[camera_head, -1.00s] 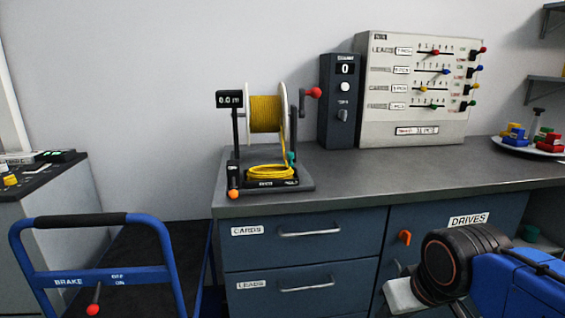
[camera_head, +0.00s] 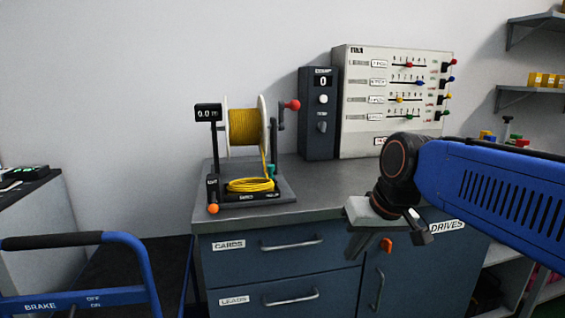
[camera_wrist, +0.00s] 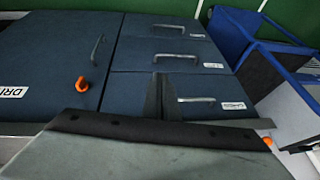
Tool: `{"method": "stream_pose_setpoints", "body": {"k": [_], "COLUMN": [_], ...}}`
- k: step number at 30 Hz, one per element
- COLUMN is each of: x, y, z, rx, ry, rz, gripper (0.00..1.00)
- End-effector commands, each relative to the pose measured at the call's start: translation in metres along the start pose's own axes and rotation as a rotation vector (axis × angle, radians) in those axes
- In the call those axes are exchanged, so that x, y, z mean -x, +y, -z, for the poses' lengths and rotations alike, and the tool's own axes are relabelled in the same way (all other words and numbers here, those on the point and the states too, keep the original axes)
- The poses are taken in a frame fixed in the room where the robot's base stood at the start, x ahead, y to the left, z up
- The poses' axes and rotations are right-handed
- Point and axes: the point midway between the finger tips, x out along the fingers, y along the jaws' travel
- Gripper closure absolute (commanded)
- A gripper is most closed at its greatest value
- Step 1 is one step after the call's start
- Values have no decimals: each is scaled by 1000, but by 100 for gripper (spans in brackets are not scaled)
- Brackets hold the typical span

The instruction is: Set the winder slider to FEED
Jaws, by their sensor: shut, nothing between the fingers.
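The winder (camera_head: 286,190) stands on the left end of the bench, with a yellow cable spool (camera_head: 243,127) and a red crank knob (camera_head: 292,105). An orange ball knob (camera_head: 213,209) sits at its front left corner, below a small dark labelled block; I take it for the slider. Its FEED marking is too small to read. A small orange ball (camera_wrist: 267,141) near the bench edge in the wrist view looks like the same knob. My gripper (camera_head: 357,247) is shut and empty, in front of the bench, well right of the winder. Its fingers (camera_wrist: 164,97) point at the drawer fronts.
A dark control box (camera_head: 318,140) and a slider panel (camera_head: 350,133) stand behind on the bench. Drawer handles (camera_head: 290,243) and an orange door latch (camera_head: 387,245) protrude in front. A blue trolley (camera_head: 130,240) stands left. The bench top between winder and gripper is clear.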

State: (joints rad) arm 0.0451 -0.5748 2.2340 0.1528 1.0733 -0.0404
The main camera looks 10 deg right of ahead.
Motion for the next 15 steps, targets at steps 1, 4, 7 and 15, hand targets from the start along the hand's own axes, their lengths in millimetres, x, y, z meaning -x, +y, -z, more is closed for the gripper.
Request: {"method": "stream_pose_setpoints", "body": {"k": [1,4,7,15], "x": [8,25,40,72], "y": [-4,-14,-22,-39], "z": [24,68,112,224], "rx": [-10,-29,-42,-63], "ry": [1,4,9,24], "rz": [18,59,102,218], "gripper": [100,100,100,100]}}
